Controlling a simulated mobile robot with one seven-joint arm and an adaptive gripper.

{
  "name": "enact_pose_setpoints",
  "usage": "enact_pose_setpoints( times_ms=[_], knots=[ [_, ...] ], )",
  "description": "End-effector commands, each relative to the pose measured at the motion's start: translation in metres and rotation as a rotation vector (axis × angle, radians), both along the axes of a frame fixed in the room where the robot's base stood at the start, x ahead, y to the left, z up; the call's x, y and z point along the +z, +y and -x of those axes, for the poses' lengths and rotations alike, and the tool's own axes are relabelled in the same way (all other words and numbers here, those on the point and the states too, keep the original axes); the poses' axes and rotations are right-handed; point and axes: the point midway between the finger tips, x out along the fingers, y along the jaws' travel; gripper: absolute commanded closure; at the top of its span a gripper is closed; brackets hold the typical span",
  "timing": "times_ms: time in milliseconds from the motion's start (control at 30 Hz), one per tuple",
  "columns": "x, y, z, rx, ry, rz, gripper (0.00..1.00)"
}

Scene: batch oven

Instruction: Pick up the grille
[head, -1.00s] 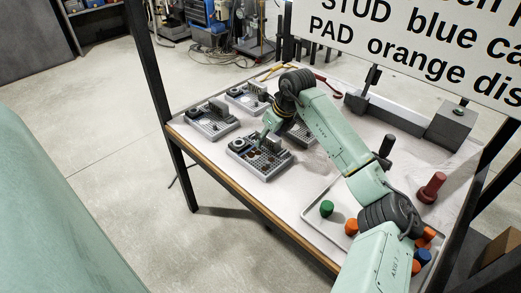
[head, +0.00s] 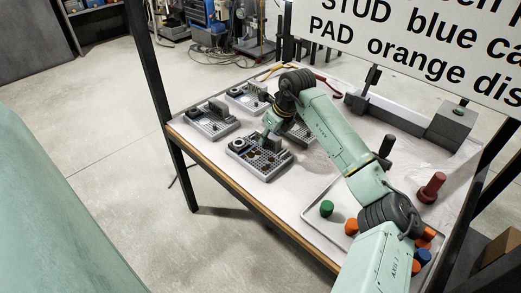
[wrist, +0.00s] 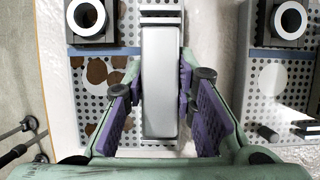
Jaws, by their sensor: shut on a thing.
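A pale grey upright slab, which I take to be the grille (wrist: 160,85), is seen edge-on between my fingers in the wrist view. My gripper (wrist: 161,106) is shut on it, with the purple pads on either side. In the head view my gripper (head: 270,128) is over the nearest grey fixture (head: 262,168), and the grey slab (head: 272,143) stands upright there. The fixture (wrist: 100,52) has a perforated plate with brown patches at the left in the wrist view. I cannot tell whether the slab's lower edge touches the fixture.
Another fixture (head: 211,125) stands to the left and one more (head: 243,104) behind. A tray (head: 312,221) with coloured pieces, including a green one (head: 327,208), lies at the right front. A large sign (head: 410,40) stands above the table's far side.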

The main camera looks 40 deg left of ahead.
Motion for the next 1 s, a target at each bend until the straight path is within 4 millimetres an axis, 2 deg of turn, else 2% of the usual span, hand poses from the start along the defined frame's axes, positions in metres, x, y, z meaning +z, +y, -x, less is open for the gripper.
enact_pose_setpoints(
  times_ms=[700,867,1000],
  knots=[
    [0.003,0.001,0.0,0.001,-0.001,-0.002,1.0],
    [0.017,0.001,-0.001,0.0,-0.005,-0.003,1.0],
    [0.046,0.0,-0.002,0.0,-0.007,-0.003,1.0]
  ],
)
